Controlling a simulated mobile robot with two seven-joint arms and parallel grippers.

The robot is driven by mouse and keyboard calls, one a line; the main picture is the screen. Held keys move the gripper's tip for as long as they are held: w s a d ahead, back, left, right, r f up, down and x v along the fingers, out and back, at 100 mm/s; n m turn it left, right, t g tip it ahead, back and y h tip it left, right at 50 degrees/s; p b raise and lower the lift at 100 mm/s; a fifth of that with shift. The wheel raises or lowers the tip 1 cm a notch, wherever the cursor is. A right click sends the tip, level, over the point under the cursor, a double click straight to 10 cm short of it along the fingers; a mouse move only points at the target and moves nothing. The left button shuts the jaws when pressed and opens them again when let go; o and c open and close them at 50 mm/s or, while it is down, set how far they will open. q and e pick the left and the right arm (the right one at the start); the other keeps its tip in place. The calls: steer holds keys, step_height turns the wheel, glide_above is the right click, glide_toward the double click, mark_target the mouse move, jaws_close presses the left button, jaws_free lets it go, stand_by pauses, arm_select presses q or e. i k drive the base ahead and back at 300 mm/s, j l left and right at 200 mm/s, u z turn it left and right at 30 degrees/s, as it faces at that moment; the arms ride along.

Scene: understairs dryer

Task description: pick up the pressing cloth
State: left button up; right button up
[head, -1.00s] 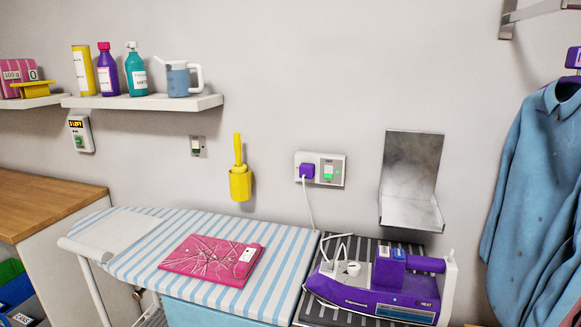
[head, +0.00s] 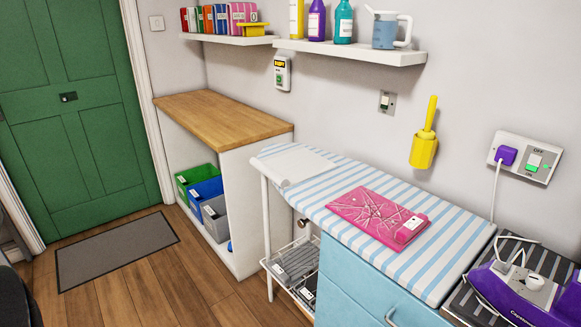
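A plain white cloth (head: 295,164), which looks like the pressing cloth, lies flat over the far left end of the blue-and-white striped ironing board (head: 440,240). Its near left edge looks rolled or draped over the board's end. A pink flat item (head: 377,213) with pale crossing lines and a white tag lies on the middle of the board, apart from the white cloth. Neither of my grippers shows in the head view.
A purple iron (head: 525,295) rests on a dark striped pad right of the board. A wooden counter (head: 225,118) stands left of the board, with coloured bins (head: 205,192) below. A wire rack (head: 290,265) sits under the board. Wooden floor near the mat (head: 115,248) is open.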

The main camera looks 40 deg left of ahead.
mark_target(287, 169)
steer(key=i+j, duration=0.15)
steer(key=j, duration=0.2)
steer(key=i+j+z, duration=0.15)
steer(key=j, duration=0.25)
steer(key=i+j, duration=0.15)
steer(key=j, duration=0.2)
steer(key=i+j+z, duration=0.1)
steer(key=j, duration=0.3)
steer(key=i+j, duration=0.15)
steer(key=j, duration=0.25)
steer(key=i+j+z, duration=0.15)
steer(key=j, duration=0.2)
